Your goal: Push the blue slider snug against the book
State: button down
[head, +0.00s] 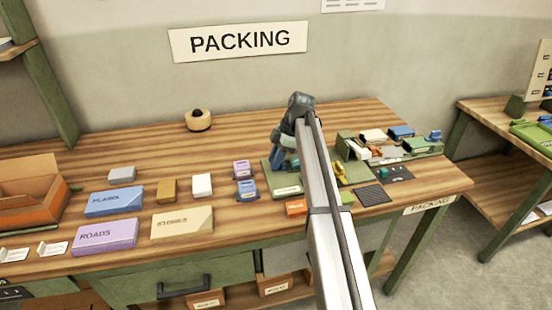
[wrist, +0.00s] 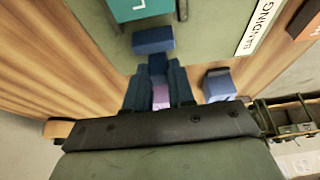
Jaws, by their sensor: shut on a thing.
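The blue slider (wrist: 153,40) lies on the green banding board (wrist: 205,35) in the wrist view. My gripper (wrist: 158,80) is shut on the slider's darker blue handle, its fingers on either side. The teal book (wrist: 140,8), marked with a white letter, lies just beyond the slider at the top edge, partly cut off. A narrow green strip shows between slider and book, so they look slightly apart. In the head view my gripper (head: 279,158) is low over the board (head: 285,190); my arm hides much of the book and slider there.
Purple and blue boxes (head: 246,188) stand left of the board. An orange box (head: 296,207) is at its front edge. A green tray (head: 425,148) with several items lies to the right. The table behind the board is clear, apart from a round wooden holder (head: 199,120).

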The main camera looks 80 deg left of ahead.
jog(key=shift+w, duration=2.05)
jog(key=c, duration=1.3)
grip_release()
jog(key=shift+w, duration=0.1)
jog(key=o, duration=0.3)
jog(key=shift+o, duration=0.2)
